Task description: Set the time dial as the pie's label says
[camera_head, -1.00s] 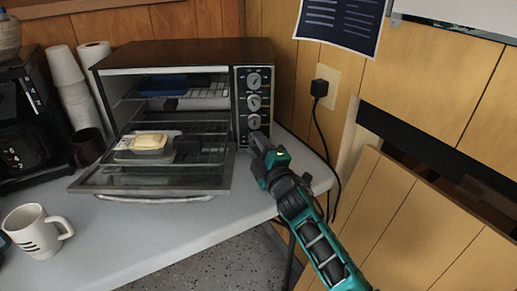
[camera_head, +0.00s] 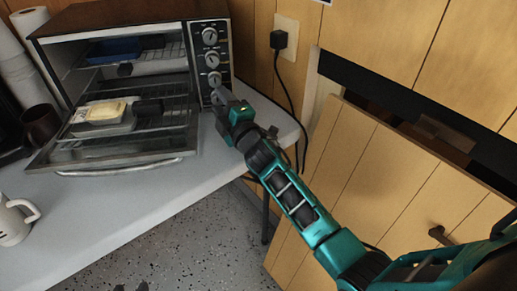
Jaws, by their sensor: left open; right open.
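The toaster oven (camera_head: 130,22) stands on the counter with its glass door (camera_head: 110,150) folded down. Its control panel on the right has a column of round dials, the upper ones being a top dial (camera_head: 209,36), a second dial (camera_head: 212,59) and a third dial (camera_head: 215,79). Their markings are too small to read. My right gripper (camera_head: 222,103) is open at the panel's lower end, its fingers covering the lowest part; contact is unclear. A pale yellow pie (camera_head: 106,110) sits in a tray on the pulled-out rack; no label is readable. Dark tips of my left gripper (camera_head: 131,287) show at the bottom edge.
A blue item (camera_head: 115,47) lies on the oven's upper rack. A white mug (camera_head: 14,221) and a dark cup (camera_head: 41,124) stand at the left on the counter (camera_head: 120,205). A black plug (camera_head: 278,40) with a hanging cord is right of the oven.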

